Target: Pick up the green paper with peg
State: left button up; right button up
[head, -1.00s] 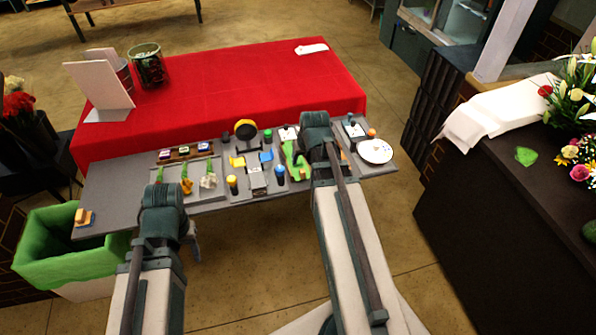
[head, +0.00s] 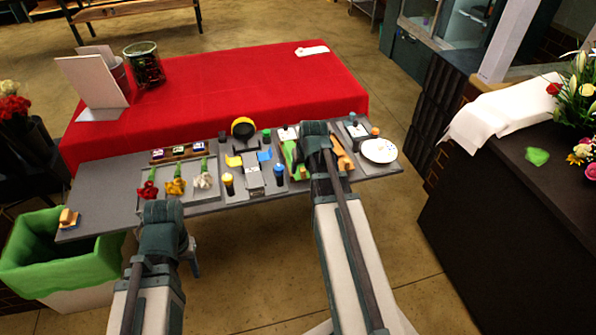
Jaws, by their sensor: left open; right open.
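A green paper piece (head: 290,153) lies on the grey station table, just left of my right arm's end; the arm covers part of it. I cannot make out a peg on it. My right gripper (head: 316,135) is over the table beside the green piece, mostly hidden by its own wrist. It is open, and I see nothing held. My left gripper (head: 191,258) is in front of the table's near edge, below the flowers, partly hidden by its own arm. It is open, away from the green piece.
The grey table (head: 95,190) holds a tray with red, yellow and white flowers (head: 174,186), small bottles (head: 279,174), a tan wooden piece (head: 341,154) and a white plate (head: 379,150). A red-covered table (head: 230,85) stands behind. A green-lined bin (head: 60,262) stands at left.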

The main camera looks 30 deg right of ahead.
jog(key=shift+w+f, duration=0.1)
jog(key=shift+f, duration=0.05)
grip_shut()
dwell(1.4)
